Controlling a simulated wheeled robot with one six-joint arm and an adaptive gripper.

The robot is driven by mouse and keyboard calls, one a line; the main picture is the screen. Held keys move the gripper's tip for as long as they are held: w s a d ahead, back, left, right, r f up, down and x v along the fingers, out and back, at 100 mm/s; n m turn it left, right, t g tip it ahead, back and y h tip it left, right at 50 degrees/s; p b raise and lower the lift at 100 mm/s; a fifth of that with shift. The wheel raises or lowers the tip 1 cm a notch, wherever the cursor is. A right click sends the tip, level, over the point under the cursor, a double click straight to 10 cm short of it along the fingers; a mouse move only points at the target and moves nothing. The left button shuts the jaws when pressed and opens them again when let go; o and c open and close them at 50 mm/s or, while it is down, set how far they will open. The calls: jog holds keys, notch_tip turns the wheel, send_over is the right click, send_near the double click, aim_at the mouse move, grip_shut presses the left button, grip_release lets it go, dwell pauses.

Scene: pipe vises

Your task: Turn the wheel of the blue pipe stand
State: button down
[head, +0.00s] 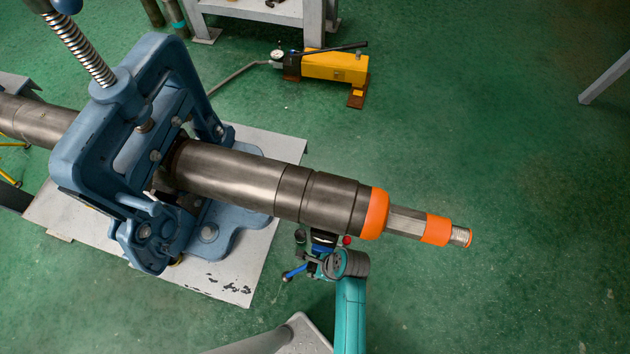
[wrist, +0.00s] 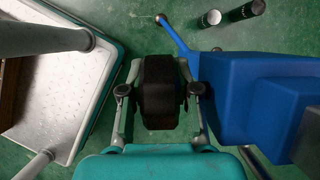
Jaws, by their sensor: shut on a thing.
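In the wrist view my gripper (wrist: 159,75) has its two fingers on either side of a black part (wrist: 160,95) and against its sides. I cannot clearly make out whether this is the wheel. A large blue body (wrist: 240,95), perhaps of the pipe stand, stands just right of it, with a thin blue bar (wrist: 176,35) running up-left to a small knob. In the head view my gripper (head: 328,242) is low beside the steel pipe (head: 245,180), which partly covers it. A short blue bar (head: 294,272) and a red ball (head: 347,240) show there.
A large blue pipe vise (head: 95,150) with a threaded screw holds the pipe over a grey plate (head: 250,280). Orange bands mark the pipe's right end. A yellow hand pump (head: 335,66) stands behind. In the wrist view a white tray (wrist: 50,120) is left. Green floor is clear at right.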

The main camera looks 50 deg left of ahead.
jog(key=g+y, duration=0.1)
jog(key=y, duration=0.2)
jog(key=g+y, duration=0.2)
jog(key=y, duration=0.1)
jog(key=shift+w+d+r+g, duration=0.1)
jog(key=shift+r+g, duration=0.1)
jog(key=shift+g, duration=0.1)
jog(key=g+y, duration=0.1)
jog(key=y, duration=0.1)
jog(key=shift+r+g+y, duration=0.15)
jog(key=shift+g+y, duration=0.25)
jog(key=shift+d+r+g+y, duration=0.1)
jog(key=shift+g+y, duration=0.7)
jog(key=shift+y, duration=0.5)
jog(key=shift+y, duration=0.3)
jog(key=c, duration=1.1)
grip_release()
jog(key=shift+v, duration=3.8)
